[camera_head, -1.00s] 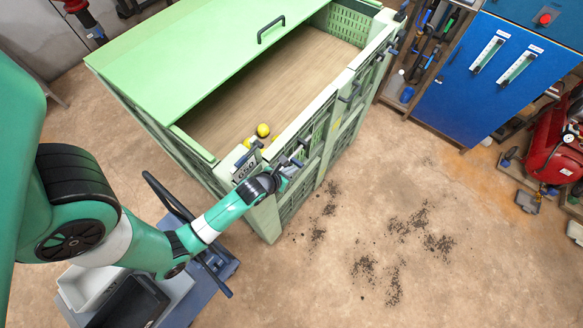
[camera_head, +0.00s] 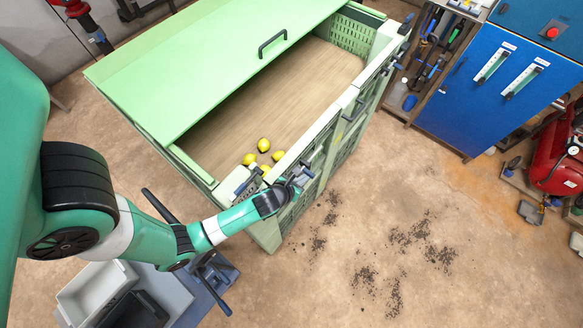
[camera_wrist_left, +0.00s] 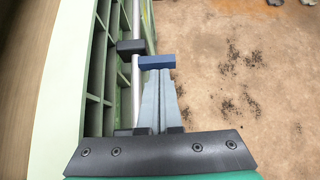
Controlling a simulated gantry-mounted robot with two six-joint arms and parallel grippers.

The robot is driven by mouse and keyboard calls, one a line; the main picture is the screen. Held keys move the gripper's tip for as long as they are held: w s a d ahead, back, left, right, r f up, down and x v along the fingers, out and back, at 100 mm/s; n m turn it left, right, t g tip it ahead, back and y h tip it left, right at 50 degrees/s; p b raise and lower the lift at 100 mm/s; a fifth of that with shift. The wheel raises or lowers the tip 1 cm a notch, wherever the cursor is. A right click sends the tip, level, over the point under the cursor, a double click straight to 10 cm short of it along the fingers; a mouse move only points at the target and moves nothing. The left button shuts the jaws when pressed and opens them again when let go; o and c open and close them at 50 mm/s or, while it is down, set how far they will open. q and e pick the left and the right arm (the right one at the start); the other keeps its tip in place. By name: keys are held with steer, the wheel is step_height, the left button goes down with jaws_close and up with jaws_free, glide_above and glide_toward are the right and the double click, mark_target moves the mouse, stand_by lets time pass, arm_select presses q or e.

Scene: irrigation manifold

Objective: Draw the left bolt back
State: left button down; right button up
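The left bolt is a grey metal rod (camera_wrist_left: 136,92) running along the outside of the green crate (camera_head: 205,62), through a black bracket (camera_wrist_left: 131,47). Its blue handle (camera_wrist_left: 157,62) sticks out to the right in the left wrist view. My left gripper (camera_wrist_left: 157,71) is shut, its two grey fingers side by side with only a thin line between them. Their tips meet the near side of the blue handle; whether they touch it I cannot tell. In the head view my left gripper (camera_head: 298,176) is at the crate's near right side, partly hiding the bolt. My right gripper is not in view.
Several yellow fruits (camera_head: 262,147) lie inside the crate near its front corner. A green lid with a dark handle (camera_head: 272,44) covers part of it. A blue cabinet (camera_head: 480,95) and a red compressor (camera_head: 560,155) stand at the right. The floor between is clear apart from dark crumbs.

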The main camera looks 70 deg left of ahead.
arm_select(q)
steer(key=shift+s+f, duration=0.1)
steer(key=p+v, duration=0.2)
steer(key=v, duration=0.9)
steer(key=shift+d+r, duration=0.15)
steer(key=shift+r, duration=0.15)
steer(key=shift+s, duration=0.1)
